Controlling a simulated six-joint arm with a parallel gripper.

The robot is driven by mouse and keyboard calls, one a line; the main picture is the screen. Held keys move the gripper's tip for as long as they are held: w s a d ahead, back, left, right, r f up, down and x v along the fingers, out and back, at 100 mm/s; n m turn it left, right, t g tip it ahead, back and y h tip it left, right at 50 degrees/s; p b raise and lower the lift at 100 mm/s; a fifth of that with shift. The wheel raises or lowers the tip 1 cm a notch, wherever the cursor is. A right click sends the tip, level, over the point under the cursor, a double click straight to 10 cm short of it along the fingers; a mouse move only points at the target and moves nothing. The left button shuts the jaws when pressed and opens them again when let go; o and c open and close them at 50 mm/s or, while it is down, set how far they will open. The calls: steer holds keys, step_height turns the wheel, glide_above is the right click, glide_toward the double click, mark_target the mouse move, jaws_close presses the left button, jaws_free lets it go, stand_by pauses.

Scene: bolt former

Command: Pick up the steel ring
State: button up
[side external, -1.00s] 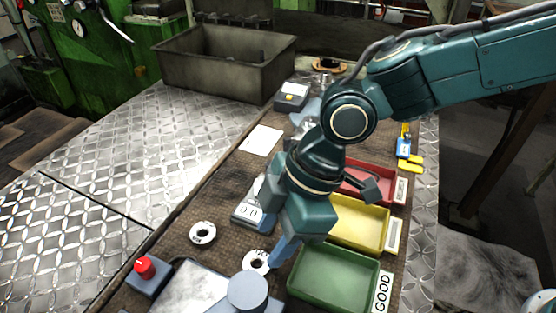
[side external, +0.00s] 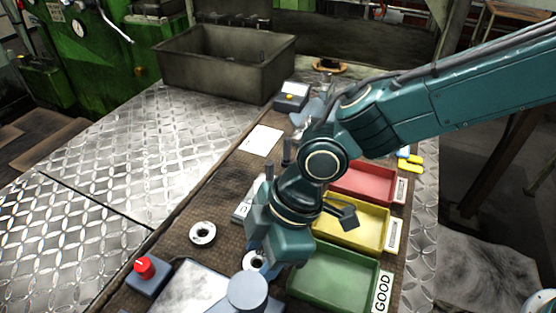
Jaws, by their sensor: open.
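Two pale rings with dark centres lie on the brown mat. One ring (side external: 202,233) lies in the open at the left. The other ring (side external: 250,262) lies closer to the front and is partly covered by my gripper. I cannot tell which of them is the steel ring. My gripper (side external: 267,257) points down right at the front ring, low over the mat. It is open. The fingertips are mostly hidden, and I cannot tell whether they touch the ring.
Green (side external: 333,279), yellow (side external: 352,224) and red (side external: 366,181) trays stand at the right. A red button box (side external: 147,274) and a grey round-topped post (side external: 247,291) stand at the front. A scale (side external: 242,212) is partly behind my gripper. A paper sheet (side external: 261,140) lies farther back.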

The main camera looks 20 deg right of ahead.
steer(key=c, duration=0.7)
steer(key=shift+r, duration=0.15)
step_height(320, 180, up, 10)
stand_by(0.5)
steer(key=shift+w, duration=0.1)
stand_by(0.3)
steer(key=w+d+r+m, duration=0.1)
steer(key=w+d, duration=0.1)
steer(key=w, duration=0.2)
steer(key=w+d+m+t, duration=0.1)
steer(key=w+d, duration=0.1)
steer(key=w, duration=0.2)
steer(key=w+d+r+m, duration=0.1)
steer(key=w+d, duration=0.2)
steer(key=w, duration=0.2)
steer(key=shift+r, duration=0.3)
